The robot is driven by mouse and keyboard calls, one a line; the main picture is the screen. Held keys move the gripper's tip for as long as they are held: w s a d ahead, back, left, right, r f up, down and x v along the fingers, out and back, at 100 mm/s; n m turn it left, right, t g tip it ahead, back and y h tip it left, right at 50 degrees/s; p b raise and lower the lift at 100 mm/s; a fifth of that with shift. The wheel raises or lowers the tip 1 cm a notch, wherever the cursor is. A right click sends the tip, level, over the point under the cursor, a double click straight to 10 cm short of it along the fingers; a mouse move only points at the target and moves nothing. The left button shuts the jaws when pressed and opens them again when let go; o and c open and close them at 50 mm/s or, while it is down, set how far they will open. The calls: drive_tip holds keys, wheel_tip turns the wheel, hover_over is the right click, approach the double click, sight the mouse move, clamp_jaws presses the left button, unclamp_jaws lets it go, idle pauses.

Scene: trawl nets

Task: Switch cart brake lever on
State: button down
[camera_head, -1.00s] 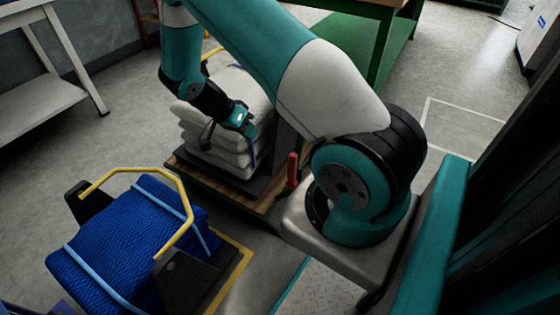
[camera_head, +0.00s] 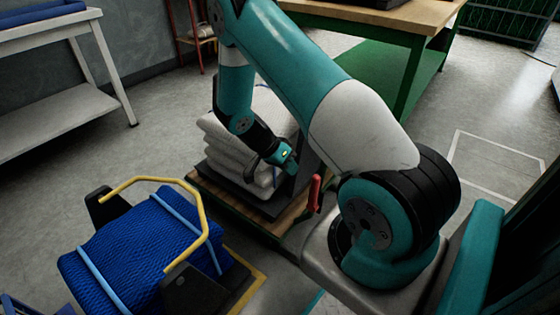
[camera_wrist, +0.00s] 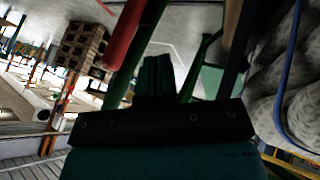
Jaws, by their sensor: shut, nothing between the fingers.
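The red brake lever (camera_head: 314,193) stands up at the near right edge of the low cart (camera_head: 268,226), which has a wooden deck and green frame. In the wrist view the lever (camera_wrist: 124,35) is a red bar to the upper left of my fingers. My gripper (camera_head: 292,167) is shut and empty, just up and left of the lever in the head view, beside the grey stack. In the wrist view my gripper (camera_wrist: 158,70) points past the lever with a gap in the picture. I cannot tell whether it touches the lever.
A stack of grey bundles (camera_head: 225,142) with a blue strap sits on the cart. A blue net bundle (camera_head: 130,250) with a yellow rail (camera_head: 204,215) stands at lower left. A green-legged workbench (camera_head: 405,70) is behind, a white table (camera_head: 70,105) at left. Floor between is clear.

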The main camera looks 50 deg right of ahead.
sight(314, 193)
drive_tip(key=shift+s+d+f+b, duration=0.1)
drive_tip(key=shift+s+d+f, duration=0.1)
drive_tip(key=shift+s, duration=0.55)
drive_tip(key=shift+s+d+f+b, duration=0.1)
drive_tip(key=shift+s+f+b, duration=0.05)
drive_tip(key=shift+s, duration=0.65)
drive_tip(key=shift+s+d+f+b, duration=0.1)
drive_tip(key=shift+s+d+f, duration=0.1)
drive_tip(key=shift+s, duration=0.55)
drive_tip(key=shift+a+r, duration=0.1)
drive_tip(key=shift+a, duration=0.05)
